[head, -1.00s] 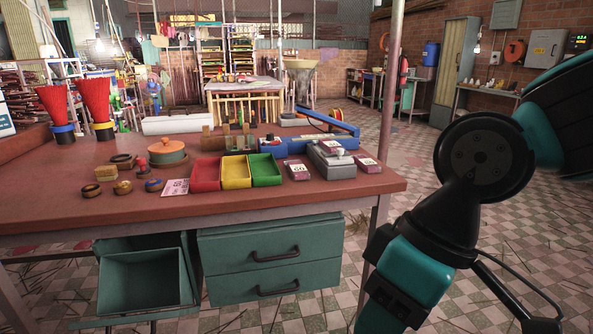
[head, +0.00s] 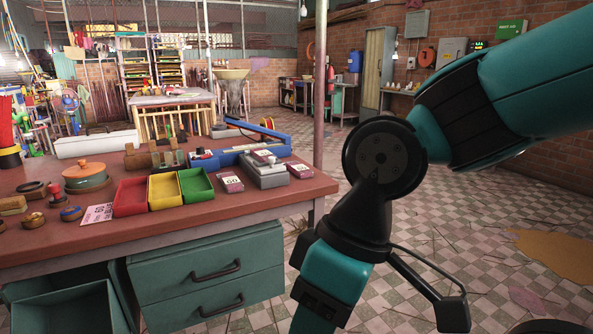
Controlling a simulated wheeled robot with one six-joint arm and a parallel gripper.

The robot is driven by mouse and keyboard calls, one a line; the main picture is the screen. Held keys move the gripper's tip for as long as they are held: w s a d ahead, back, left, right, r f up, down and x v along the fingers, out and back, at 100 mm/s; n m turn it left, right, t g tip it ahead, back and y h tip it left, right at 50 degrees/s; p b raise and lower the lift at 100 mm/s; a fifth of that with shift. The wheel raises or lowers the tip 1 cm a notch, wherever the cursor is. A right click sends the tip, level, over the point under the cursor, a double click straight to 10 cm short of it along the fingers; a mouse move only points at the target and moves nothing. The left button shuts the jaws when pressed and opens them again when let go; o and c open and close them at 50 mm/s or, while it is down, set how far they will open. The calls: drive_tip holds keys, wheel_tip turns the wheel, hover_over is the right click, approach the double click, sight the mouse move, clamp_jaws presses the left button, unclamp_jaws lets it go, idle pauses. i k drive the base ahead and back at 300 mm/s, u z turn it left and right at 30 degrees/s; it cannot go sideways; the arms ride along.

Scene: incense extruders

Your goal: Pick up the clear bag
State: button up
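I cannot make out a clear bag for certain in the head view. Small dark-red packets with pale labels lie at the right of the red-brown workbench (head: 210,211): one packet (head: 230,182) beside the green bin, one (head: 299,171) near the bench's right end, and one (head: 264,157) on a grey device. Whether any is a clear bag, I cannot tell. My arm hangs bent at the right, in front of the bench's right end and apart from the packets. My gripper's fingertips are not visible.
Red (head: 131,196), yellow (head: 165,191) and green (head: 196,186) bins stand on the bench. A lidded orange pot (head: 86,177) is to their left. The grey device (head: 265,174) and a blue machine (head: 240,153) are behind.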

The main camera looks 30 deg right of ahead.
sight(299, 169)
drive_tip(key=u, duration=0.05)
drive_tip(key=i, duration=0.9)
drive_tip(key=z, duration=0.65)
drive_tip(key=i, duration=0.8)
drive_tip(key=z, duration=0.55)
